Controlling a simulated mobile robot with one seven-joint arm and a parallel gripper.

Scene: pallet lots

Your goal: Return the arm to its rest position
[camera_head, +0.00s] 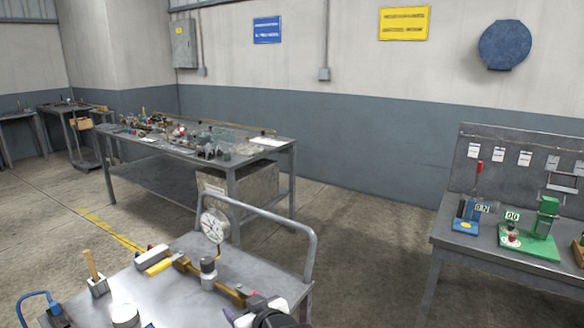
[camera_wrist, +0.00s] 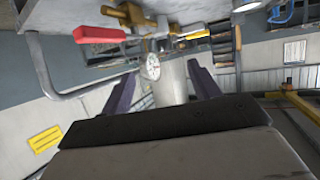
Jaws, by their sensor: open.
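My gripper (camera_wrist: 163,84) shows in the wrist view with its two dark fingers spread apart and nothing clearly held between them. A pressure gauge (camera_wrist: 152,67) and a pale grey cylindrical surface appear in the gap beyond the fingers; I cannot tell how far away they are. A red handle (camera_wrist: 100,34) on brass fittings (camera_wrist: 130,14) is above the fingers. In the head view, dark and white parts at the bottom edge of the cart may be my arm's end, but I cannot tell.
A metal cart (camera_head: 240,262) carries a gauge on brass pipework (camera_head: 214,225), a yellow-and-white block (camera_head: 153,260) and a wooden-handled tool (camera_head: 95,270). A cluttered workbench (camera_head: 135,157) stands behind. Another bench (camera_head: 450,238) with green and blue devices is at right. Open floor lies between.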

